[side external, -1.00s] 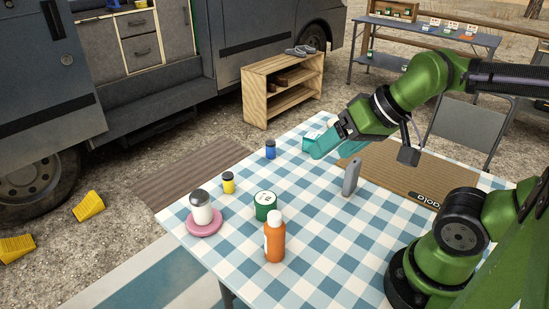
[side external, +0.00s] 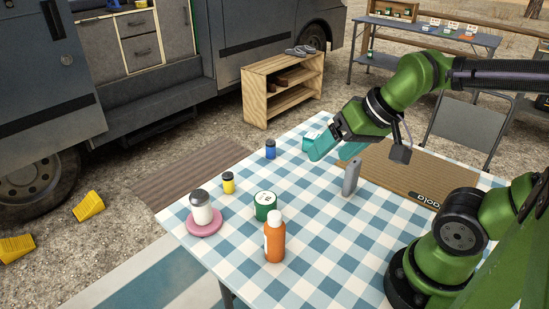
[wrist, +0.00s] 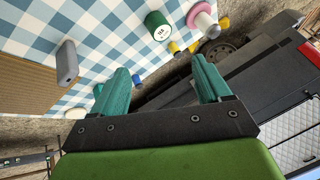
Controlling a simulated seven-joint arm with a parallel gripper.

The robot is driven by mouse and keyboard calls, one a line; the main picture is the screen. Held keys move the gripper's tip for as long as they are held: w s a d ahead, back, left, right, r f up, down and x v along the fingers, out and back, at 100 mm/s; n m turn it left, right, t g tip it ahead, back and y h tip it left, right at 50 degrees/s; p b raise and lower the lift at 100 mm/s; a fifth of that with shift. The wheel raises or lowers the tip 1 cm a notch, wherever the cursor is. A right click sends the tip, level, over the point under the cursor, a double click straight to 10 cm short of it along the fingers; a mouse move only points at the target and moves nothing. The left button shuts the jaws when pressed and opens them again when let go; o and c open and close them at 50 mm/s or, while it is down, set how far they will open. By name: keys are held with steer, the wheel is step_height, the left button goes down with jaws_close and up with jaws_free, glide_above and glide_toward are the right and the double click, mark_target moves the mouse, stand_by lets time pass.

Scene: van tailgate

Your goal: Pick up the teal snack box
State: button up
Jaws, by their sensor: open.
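The teal snack box (side external: 308,141) appears as a small teal block with a pale top at the far edge of the checked table, partly hidden behind a finger of my gripper. In the wrist view, a sliver that seems to be the box (wrist: 98,89) shows beside the left finger. My gripper (side external: 333,152) has teal fingers and is held over the far part of the table. In the wrist view, my gripper (wrist: 161,68) is open, with its fingers wide apart and nothing held between them. Whether a finger touches the box I cannot tell.
A blue jar (side external: 270,149) stands left of the box. A grey upright item (side external: 351,177) and a brown mat (side external: 400,175) lie right. Nearer are a yellow jar (side external: 228,183), green tin (side external: 264,204), orange bottle (side external: 274,240) and white jar (side external: 201,209) on a pink plate (side external: 204,229).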

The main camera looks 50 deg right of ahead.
steer(key=w+d+f+g+h, duration=0.1)
steer(key=w+d+g, duration=0.2)
steer(key=w+d, duration=0.9)
steer(key=n+g, duration=0.4)
steer(key=n, duration=0.3)
glide_above(313, 136)
step_height(313, 136, down, 5)
steer(key=shift+h, duration=0.4)
steer(key=f, duration=1.1)
steer(key=shift+s+f, duration=0.2)
steer(key=shift+f, duration=0.15)
steer(key=f, duration=0.5)
steer(key=shift+w+d+f, duration=0.1)
steer(key=shift+w, duration=0.15)
steer(key=c, duration=1.1)
